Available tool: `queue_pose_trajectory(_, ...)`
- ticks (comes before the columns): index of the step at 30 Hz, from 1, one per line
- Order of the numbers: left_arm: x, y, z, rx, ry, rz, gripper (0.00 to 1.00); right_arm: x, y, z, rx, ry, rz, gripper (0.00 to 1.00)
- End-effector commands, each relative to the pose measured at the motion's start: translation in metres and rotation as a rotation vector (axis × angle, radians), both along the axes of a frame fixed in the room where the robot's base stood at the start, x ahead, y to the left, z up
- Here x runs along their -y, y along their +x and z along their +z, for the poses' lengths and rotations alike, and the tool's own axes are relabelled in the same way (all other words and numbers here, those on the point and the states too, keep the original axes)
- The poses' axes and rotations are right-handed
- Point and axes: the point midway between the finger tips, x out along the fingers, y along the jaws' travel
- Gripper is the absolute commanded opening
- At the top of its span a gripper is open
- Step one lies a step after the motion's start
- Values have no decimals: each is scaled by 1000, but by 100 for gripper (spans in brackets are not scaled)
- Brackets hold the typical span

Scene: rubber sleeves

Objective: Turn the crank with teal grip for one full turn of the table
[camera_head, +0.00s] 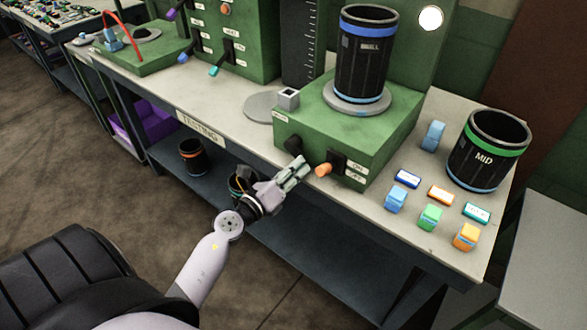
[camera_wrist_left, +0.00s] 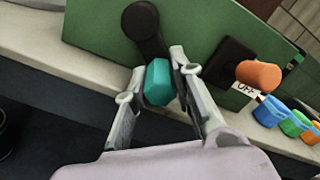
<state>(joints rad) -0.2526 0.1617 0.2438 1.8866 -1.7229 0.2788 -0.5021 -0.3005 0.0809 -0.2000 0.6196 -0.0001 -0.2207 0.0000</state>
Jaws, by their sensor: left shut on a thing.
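The crank (camera_wrist_left: 143,22) is a black arm on the front face of a green box (camera_head: 343,125). Its teal grip (camera_wrist_left: 158,84) sits between the fingers of my left gripper (camera_wrist_left: 158,64), which is shut on it. In the head view my left gripper (camera_head: 294,172) hides most of the grip, and the crank's black hub (camera_head: 292,145) shows just behind it. The round grey table (camera_head: 357,103) is on top of the box and carries an upright black sleeve (camera_head: 362,60) with a blue upper band.
An orange knob (camera_head: 323,170) with an ON/OFF label sticks out close right of my left gripper. A black MID sleeve (camera_head: 487,155) and several small coloured blocks stand on the bench (camera_head: 437,235) at right. A lower shelf (camera_head: 330,250) holds dark cups.

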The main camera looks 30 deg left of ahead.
Motion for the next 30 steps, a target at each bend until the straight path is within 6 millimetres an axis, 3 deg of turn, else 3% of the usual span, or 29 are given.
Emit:
queue_pose_trajectory(12, 4, 0, 7, -9, -103, -2, 0, 0, 0, 17, 0, 0, 0, 29)
queue_pose_trajectory(19, 4, 0, 5, -8, -108, -2, 0, 0, 0, 14, 1, 0, 0, 29)
queue_pose_trajectory(20, 4, 0, 5, -8, -108, -2, 23, 0, 0, 14, 1, 0, 0, 29)
queue_pose_trajectory(30, 4, 0, 4, -8, -107, -1, 43, -1, 0, 14, 2, 1, -1, 29)
